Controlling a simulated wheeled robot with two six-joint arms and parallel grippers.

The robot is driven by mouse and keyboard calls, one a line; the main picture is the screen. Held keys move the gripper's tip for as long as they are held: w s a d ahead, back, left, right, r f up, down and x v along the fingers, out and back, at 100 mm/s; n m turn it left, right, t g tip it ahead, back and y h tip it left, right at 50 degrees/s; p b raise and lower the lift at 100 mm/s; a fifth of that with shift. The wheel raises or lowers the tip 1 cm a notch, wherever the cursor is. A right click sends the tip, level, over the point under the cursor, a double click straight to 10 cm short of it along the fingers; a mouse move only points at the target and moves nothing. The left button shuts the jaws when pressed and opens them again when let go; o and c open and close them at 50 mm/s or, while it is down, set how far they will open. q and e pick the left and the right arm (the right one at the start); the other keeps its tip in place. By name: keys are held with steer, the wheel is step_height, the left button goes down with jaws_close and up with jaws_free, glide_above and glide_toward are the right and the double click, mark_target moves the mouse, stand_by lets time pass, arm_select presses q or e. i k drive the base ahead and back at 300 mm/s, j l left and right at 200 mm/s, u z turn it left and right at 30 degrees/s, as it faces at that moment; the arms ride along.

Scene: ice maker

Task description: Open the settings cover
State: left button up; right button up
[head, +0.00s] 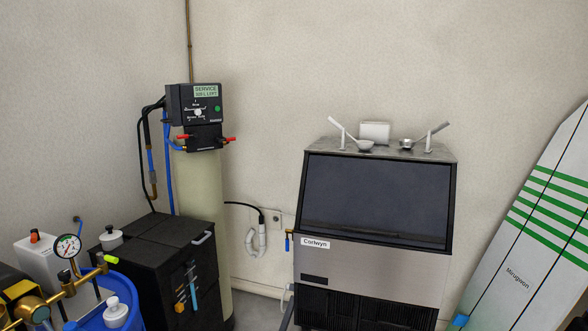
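No part is clearly recognisable as the settings cover from here. A black control head (194,104) sits on top of a tall beige tank (202,182). It has a green "SERVICE" label, a pale knob, a green button and red levers low on its sides. The ice maker (370,268) stands against the back wall, with a large dark front panel (377,198) that looks shut. Below that panel is a steel front with a "Corlwyn" label, a small dark slot (314,280) and a dark grille. Neither of my grippers is in view.
A black cabinet (165,255) stands before the tank. A blue drum (122,309) and brass piping with a gauge (67,246) fill the lower left. Scoops and a white box (375,132) sit on the ice maker. A surfboard (535,225) leans at right.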

mark_target(172, 96)
steer(key=i+u, duration=0.35)
steer(key=i+l+u, duration=0.1)
steer(key=i+u, duration=0.25)
steer(key=i+l+u, duration=0.2)
steer(key=u, duration=0.15)
steer(key=i, duration=0.15)
